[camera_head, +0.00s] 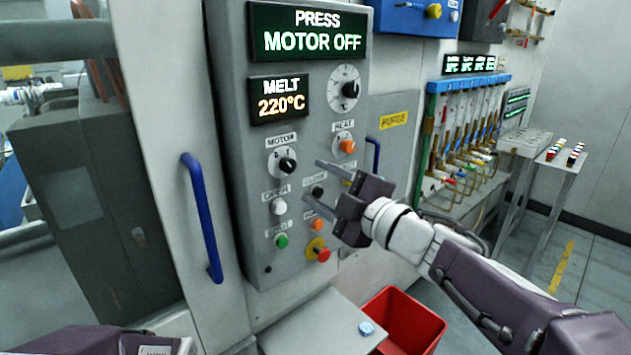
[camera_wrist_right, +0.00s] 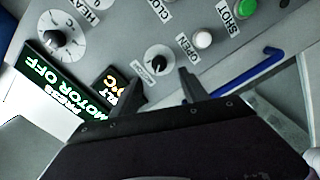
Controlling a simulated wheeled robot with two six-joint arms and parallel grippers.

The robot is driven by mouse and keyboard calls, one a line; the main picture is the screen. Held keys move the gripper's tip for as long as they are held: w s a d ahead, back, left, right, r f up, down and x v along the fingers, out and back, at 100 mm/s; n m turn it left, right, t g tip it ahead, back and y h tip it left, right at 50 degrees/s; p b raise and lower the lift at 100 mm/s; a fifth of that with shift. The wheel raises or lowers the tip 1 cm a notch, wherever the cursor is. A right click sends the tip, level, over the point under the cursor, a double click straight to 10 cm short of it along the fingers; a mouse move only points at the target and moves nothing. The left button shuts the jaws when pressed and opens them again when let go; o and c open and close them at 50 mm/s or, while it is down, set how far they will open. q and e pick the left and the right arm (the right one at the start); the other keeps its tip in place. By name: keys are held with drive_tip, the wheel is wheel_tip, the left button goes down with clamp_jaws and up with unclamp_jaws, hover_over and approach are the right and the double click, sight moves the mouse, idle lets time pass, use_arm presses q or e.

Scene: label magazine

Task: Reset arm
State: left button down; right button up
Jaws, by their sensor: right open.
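My right gripper (camera_head: 317,186) is open and empty, in front of the grey control panel (camera_head: 232,150). Its two fingers point left at the panel, near the motor knob (camera_head: 288,164) and the white open button (camera_head: 279,206). I cannot tell whether a fingertip touches the panel. In the right wrist view the gripper's fingers (camera_wrist_right: 160,90) stand apart with nothing between them. That view also shows the motor knob (camera_wrist_right: 157,62) and the white button (camera_wrist_right: 203,39). In the head view, part of my left arm shows at the bottom left; its gripper is out of view.
The panel's displays (camera_head: 311,33) read press motor off and melt 220°C. A blue handle (camera_head: 203,217) stands left of the panel. A red bin (camera_head: 415,318) is below my right arm. A pipe rack (camera_head: 465,125) and small tables (camera_head: 560,160) stand at right.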

drive_tip(key=shift+r, duration=0.1)
drive_tip(key=s+d+f+m+g+h+p, duration=0.1)
drive_tip(key=d+f+m+g+h+p, duration=0.2)
drive_tip(key=d+f+m+h, duration=0.55)
drive_tip(key=s+d+f+m+g+h+p, duration=0.15)
drive_tip(key=d+f+m+p, duration=0.35)
drive_tip(key=f, duration=0.9)
drive_tip(key=s+f+m+g+b, duration=0.1)
drive_tip(key=s+f+m+g, duration=0.5)
drive_tip(key=s, duration=1.1)
wheel_tip(320, 180, down, 5)
drive_tip(key=g, duration=0.3)
drive_tip(key=shift+a, duration=0.35)
drive_tip(key=shift+w+m, duration=0.1)
drive_tip(key=shift+m, duration=0.15)
